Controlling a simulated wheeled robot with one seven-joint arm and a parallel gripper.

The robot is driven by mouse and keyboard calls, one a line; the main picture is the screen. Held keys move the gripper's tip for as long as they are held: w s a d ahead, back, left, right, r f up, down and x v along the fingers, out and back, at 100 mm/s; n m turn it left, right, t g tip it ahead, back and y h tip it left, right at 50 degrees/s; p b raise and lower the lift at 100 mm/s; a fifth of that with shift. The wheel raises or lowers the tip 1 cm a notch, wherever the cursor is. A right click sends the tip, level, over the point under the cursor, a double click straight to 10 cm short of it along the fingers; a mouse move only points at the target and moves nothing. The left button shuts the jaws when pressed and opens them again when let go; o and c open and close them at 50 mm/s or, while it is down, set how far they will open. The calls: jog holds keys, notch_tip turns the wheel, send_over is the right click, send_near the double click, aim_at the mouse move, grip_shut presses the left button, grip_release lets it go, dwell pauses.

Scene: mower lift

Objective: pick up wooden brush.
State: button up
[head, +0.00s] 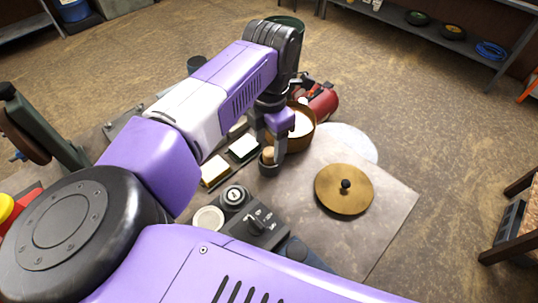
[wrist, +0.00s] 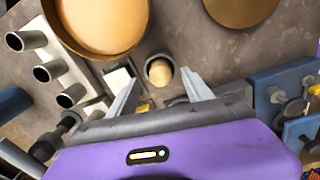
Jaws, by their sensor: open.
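A round tan wooden top stands in a small dark cup. It is probably the wooden brush's end (head: 268,153), and it also shows in the wrist view (wrist: 159,71); whatever is below it is hidden inside the cup (head: 269,169). My gripper (head: 274,148) points down over the cup, with its fingers apart. In the wrist view my gripper (wrist: 160,82) has one fingertip on each side of the cup, and the wooden top lies just beyond the gap between them. I cannot tell how high the fingertips are above it. Nothing is held.
A brown bowl (head: 308,136) with pale contents stands close behind the cup. A brass disc (head: 344,198) with a black knob lies to the right. Two small sponge-like blocks (head: 214,172) and a dark control box (head: 258,222) are nearby. The table's right front corner is clear.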

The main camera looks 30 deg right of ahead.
jog(key=shift+f, duration=1.2)
grip_shut()
jog(key=shift+r, duration=0.15)
